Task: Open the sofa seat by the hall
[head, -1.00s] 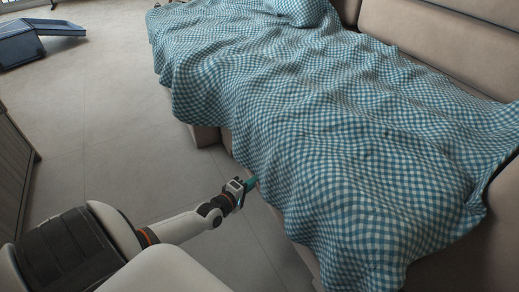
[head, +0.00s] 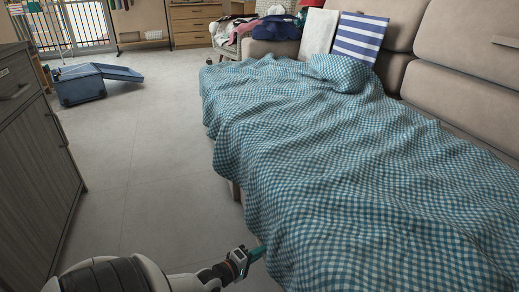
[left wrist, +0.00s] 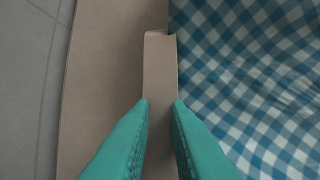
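The beige sofa (head: 470,88) runs along the right side of the head view. A blue-and-white checked blanket (head: 330,170) covers its seat and hangs over the front edge. My left gripper (head: 258,253) is low at the sofa's front, by the blanket's hanging edge. In the left wrist view its green fingers (left wrist: 161,104) lie against both sides of a narrow beige tab (left wrist: 160,65) standing out from the sofa's front face (left wrist: 105,60). The blanket (left wrist: 250,80) hangs just right of the tab. The seat looks shut, but the blanket hides most of it. My right gripper is not in view.
A wooden cabinet (head: 35,150) stands at the left. An open blue case (head: 85,85) lies on the floor beyond it. The tiled floor (head: 150,170) between is clear. A towel and a striped cushion (head: 358,38) are at the sofa's far end, near piled clothes (head: 270,27).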

